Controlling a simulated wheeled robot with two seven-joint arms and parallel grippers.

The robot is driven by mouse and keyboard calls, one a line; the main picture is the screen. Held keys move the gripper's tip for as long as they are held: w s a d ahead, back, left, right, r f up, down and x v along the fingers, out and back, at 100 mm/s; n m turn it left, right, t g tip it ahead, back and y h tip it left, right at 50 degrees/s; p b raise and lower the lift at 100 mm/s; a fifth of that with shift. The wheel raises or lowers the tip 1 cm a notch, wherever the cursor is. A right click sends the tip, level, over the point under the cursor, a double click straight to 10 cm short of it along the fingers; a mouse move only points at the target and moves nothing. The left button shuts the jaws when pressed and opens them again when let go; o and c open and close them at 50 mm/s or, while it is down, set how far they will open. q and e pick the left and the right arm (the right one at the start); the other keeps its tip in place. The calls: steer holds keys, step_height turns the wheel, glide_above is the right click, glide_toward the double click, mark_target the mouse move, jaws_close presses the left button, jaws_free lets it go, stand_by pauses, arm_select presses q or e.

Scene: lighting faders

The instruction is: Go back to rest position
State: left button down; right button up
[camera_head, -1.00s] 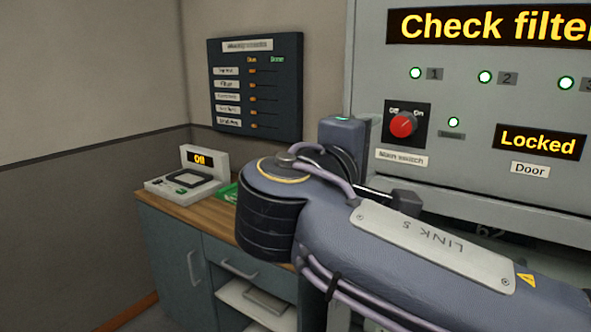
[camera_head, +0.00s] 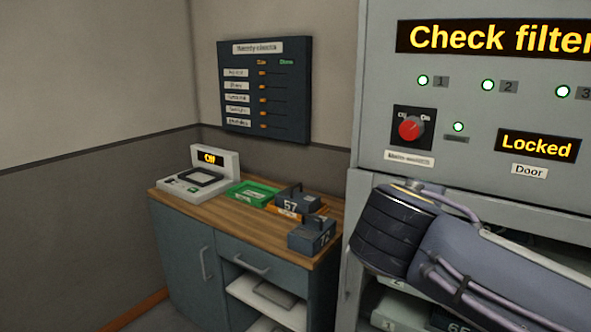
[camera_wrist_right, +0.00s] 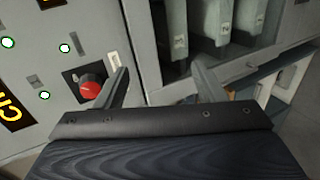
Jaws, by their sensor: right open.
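The left finger lies, in that picture, beside the red main switch knob (camera_wrist_right: 91,86); I cannot tell the distance. The knob also shows in the head view (camera_head: 410,128), uncovered. My left gripper is not in view.
A slider board (camera_head: 265,90) hangs on the wall. Open shelves with numbered units (camera_head: 402,308) lie behind my arm.

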steer(key=s+d+f+m+g+y+p, duration=0.2)
steer(key=s+d+f+m+g+y, duration=0.1)
steer(key=s+f, duration=0.35)
steer(key=s+d+f+m+g+y+p, duration=0.2)
steer(key=s+d+f+g+y, duration=0.15)
steer(key=s+f, duration=0.35)
steer(key=s+a+f+m+t+y+p, duration=0.1)
steer(key=s+a+f+m+y+p, duration=0.1)
steer(key=s+a+f+m+y, duration=0.2)
steer(key=s+a+f+m, duration=0.1)
steer(key=s+f+m, duration=0.1)
steer(key=s+m, duration=0.1)
steer(key=shift+s+a+y, duration=0.25)
steer(key=shift+s+y, duration=0.05)
steer(key=shift+y, duration=0.05)
steer(key=shift+f, duration=0.1)
